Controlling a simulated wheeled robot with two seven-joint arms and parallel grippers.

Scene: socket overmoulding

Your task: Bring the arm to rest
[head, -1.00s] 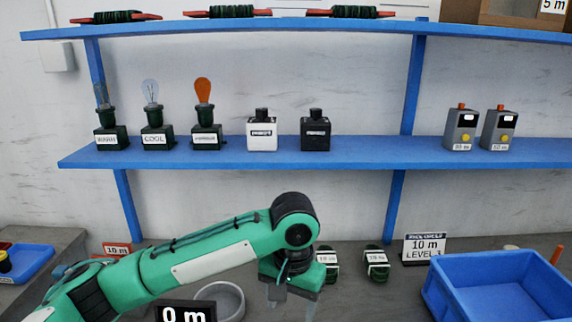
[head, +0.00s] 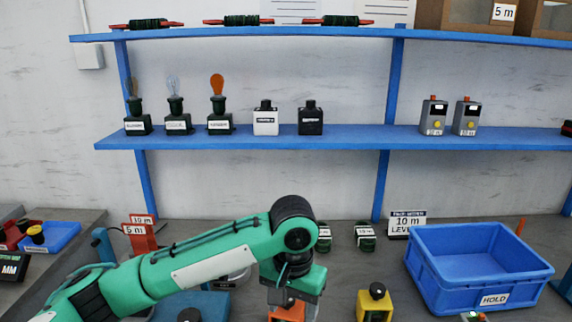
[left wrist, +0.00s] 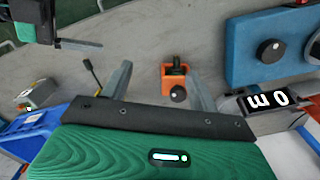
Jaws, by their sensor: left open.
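My left arm comes in from the left in the head view, and its gripper (head: 292,300) points down over the workbench in front of the shelves. In the left wrist view the left gripper (left wrist: 160,82) has its two fingers spread apart with nothing between them. An orange device with a black knob (left wrist: 174,80) lies on the bench beyond the fingers, apart from them. It also shows partly hidden below the gripper in the head view (head: 288,309).
A blue bin labelled HOLD (head: 480,266) stands at the right of the bench. A yellow device with a black knob (head: 375,302) stands left of it. The middle shelf (head: 350,138) holds bulbs, bottles and grey testers.

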